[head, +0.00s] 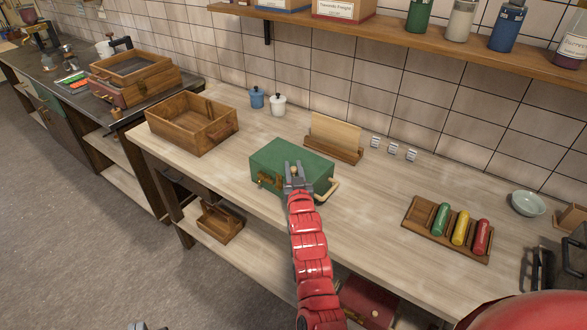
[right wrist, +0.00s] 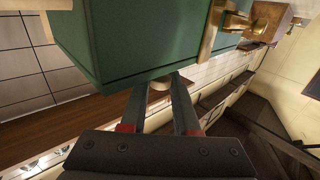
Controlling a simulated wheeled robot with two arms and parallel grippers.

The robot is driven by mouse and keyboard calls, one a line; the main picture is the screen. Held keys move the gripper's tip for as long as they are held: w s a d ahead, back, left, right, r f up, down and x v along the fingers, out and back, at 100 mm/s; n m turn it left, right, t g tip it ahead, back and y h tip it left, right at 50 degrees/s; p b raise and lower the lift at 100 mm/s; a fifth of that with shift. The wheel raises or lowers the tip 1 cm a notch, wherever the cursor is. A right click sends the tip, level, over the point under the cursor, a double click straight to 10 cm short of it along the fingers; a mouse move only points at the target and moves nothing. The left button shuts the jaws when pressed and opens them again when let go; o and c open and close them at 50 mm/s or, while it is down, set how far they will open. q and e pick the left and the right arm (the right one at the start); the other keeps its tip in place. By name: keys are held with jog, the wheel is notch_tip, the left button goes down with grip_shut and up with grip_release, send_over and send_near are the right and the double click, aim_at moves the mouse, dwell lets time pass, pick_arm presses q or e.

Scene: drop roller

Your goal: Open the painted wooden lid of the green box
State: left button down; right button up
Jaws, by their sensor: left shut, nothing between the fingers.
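The green box (head: 270,160) stands on the pale workbench with its painted green lid (head: 310,161) down. A small pale knob (head: 294,169) is on the lid, a brass latch (head: 264,181) is on the front, and a pale handle (head: 328,190) is at the right. My right gripper (head: 294,175) is at the knob. In the right wrist view its fingers stand apart with the knob (right wrist: 163,82) between their tips; whether they press on it cannot be told. The green box (right wrist: 130,40) fills the top there. My left gripper (head: 148,326) shows only partly at the bottom edge, shut and empty.
An open wooden crate (head: 193,124) stands left of the box. A wooden holder with a board (head: 335,135) is behind it. A tray (head: 424,216) with coloured rollers lies to the right. The bench between box and tray is clear.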

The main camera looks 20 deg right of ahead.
grip_shut()
dwell(1.0)
